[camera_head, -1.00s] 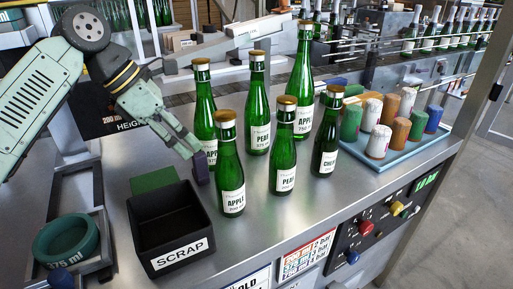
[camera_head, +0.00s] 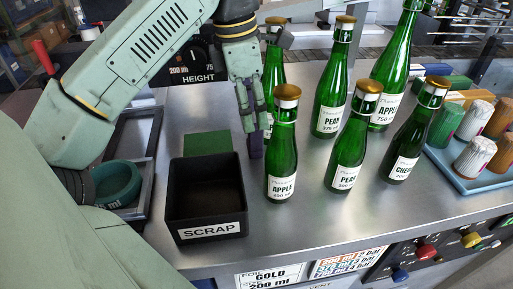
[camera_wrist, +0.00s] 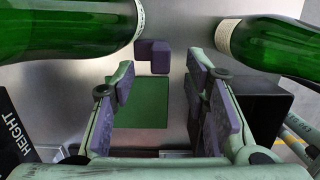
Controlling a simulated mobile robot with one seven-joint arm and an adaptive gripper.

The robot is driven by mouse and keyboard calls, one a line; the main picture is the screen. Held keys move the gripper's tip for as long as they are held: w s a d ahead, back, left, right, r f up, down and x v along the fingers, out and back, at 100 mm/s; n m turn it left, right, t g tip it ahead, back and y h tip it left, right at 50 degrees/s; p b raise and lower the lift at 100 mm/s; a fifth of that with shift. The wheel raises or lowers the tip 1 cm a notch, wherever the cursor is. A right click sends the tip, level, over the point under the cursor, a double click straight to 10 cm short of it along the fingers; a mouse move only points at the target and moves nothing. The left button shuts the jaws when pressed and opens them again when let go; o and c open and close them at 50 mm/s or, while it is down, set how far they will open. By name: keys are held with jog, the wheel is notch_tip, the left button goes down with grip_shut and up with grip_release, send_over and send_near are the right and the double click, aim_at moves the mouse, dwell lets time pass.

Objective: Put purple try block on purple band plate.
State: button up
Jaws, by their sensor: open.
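The purple try block (camera_head: 256,147) is on the steel worktop, behind the green APPLE bottle and right of the green plate. In the wrist view it is a small L-shaped purple block (camera_wrist: 153,55), just beyond my fingertips and roughly in line with the gap between them. My gripper (camera_head: 254,125) points down above the block, partly overlapping it in the head view. In the wrist view my gripper (camera_wrist: 160,80) is open, with nothing between its purple-padded fingers. I cannot make out a purple band plate in either view.
Several green bottles (camera_head: 346,150) stand close to the right of my gripper. A black SCRAP box (camera_head: 206,229) stands in front, left of the APPLE bottle. A green plate (camera_head: 208,143) lies behind it. A blue tray (camera_head: 486,180) with capped cylinders is at right.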

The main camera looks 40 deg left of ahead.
aim_at(255, 125)
jog(key=f+b, duration=0.2)
jog(key=f, duration=0.1)
jog(key=f+b, duration=0.1)
jog(key=f, duration=0.1)
jog(key=shift+w+d+f, duration=0.15)
jog(key=shift+w+d, duration=0.1)
grip_shut()
dwell(0.4)
